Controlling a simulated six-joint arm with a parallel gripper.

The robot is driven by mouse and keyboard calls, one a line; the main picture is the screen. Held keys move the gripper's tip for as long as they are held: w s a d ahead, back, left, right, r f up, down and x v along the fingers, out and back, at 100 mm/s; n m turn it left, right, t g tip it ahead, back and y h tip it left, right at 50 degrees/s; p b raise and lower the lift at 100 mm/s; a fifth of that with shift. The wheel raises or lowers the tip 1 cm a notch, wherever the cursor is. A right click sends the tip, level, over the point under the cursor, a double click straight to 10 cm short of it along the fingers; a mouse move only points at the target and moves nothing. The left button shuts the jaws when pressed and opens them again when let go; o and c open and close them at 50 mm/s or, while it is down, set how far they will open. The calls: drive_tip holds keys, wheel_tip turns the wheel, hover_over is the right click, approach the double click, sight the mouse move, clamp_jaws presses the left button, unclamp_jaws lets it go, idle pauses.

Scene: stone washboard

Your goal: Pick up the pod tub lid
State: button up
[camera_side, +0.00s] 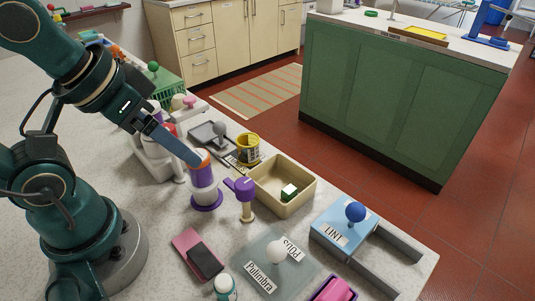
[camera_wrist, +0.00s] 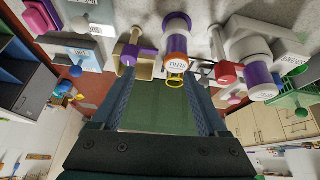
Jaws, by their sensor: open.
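The likely pod tub lid is a pale, see-through grey plate (camera_side: 253,245) with a white ball knob (camera_side: 276,251). Any tub under the plate is hard to make out. My gripper (camera_side: 196,159) is open and empty, up and left of the lid, close to the top of a purple, white and orange bottle (camera_side: 204,178). In the wrist view its two fingers stand apart (camera_wrist: 163,85).
A blue LINT lid (camera_side: 340,222) is at right. A pink and dark brush-like item (camera_side: 204,259) lies left. A yellow tin (camera_side: 248,150) stands farther back.

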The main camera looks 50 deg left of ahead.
sight(276, 246)
drive_tip(key=w+d+n, duration=0.1)
drive_tip(key=w+d, duration=0.1)
drive_tip(key=w+d+n+g, duration=0.1)
drive_tip(key=w+d+n, duration=0.1)
drive_tip(key=w+d+n+g+h, duration=0.1)
drive_tip(key=w+d+n, duration=0.1)
drive_tip(key=shift+w+d+r, duration=0.35)
drive_tip(key=shift+w, duration=0.05)
drive_tip(key=d+f+g, duration=0.1)
drive_tip(key=d+f, duration=0.2)
drive_tip(key=s+d+f+g, duration=0.1)
drive_tip(key=d+f, duration=0.2)
drive_tip(key=d+f+m+g+y, duration=0.1)
drive_tip(key=d+f, duration=0.2)
drive_tip(key=f, duration=0.1)
drive_tip(key=shift+s+d+g, duration=0.3)
drive_tip(key=shift+s, duration=0.05)
drive_tip(key=shift+s+d+f, duration=0.1)
drive_tip(key=shift+s+f, duration=0.05)
drive_tip(key=shift+f, duration=2.4)
clamp_jaws()
